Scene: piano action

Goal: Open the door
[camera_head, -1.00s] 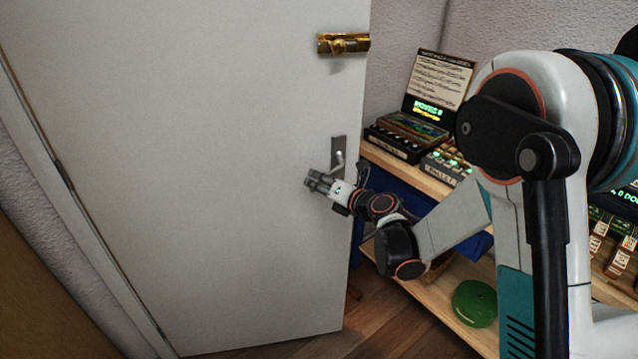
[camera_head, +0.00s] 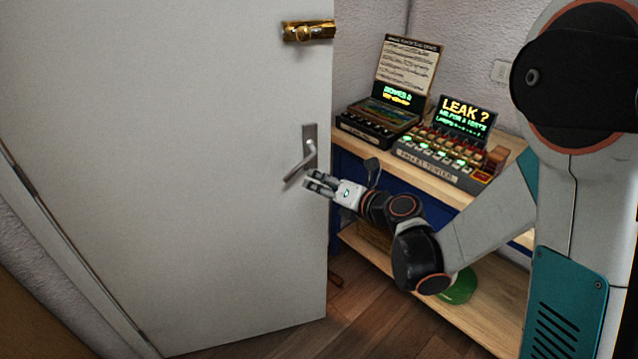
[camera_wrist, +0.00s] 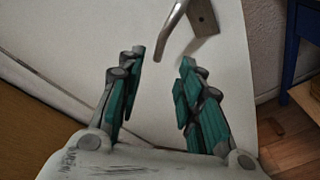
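The white door (camera_head: 170,180) fills the left half of the head view and stands ajar, its free edge at the right with the room showing past it. Its lever handle (camera_head: 300,164) sits on a grey plate near that edge. A brass latch (camera_head: 308,32) is mounted higher up. My gripper (camera_head: 311,184) is just below the handle, in front of the door. In the wrist view its two fingers are spread apart with nothing between them. The handle (camera_wrist: 174,32) shows there beyond the fingertips; I see no contact.
A wooden shelf unit (camera_head: 440,175) with blue sides stands to the right past the door edge. It bears consoles with lit screens (camera_head: 467,115) and a sign (camera_head: 408,65). A green round object (camera_head: 460,288) lies on its lower shelf. Wooden floor (camera_head: 370,325) shows beside the door.

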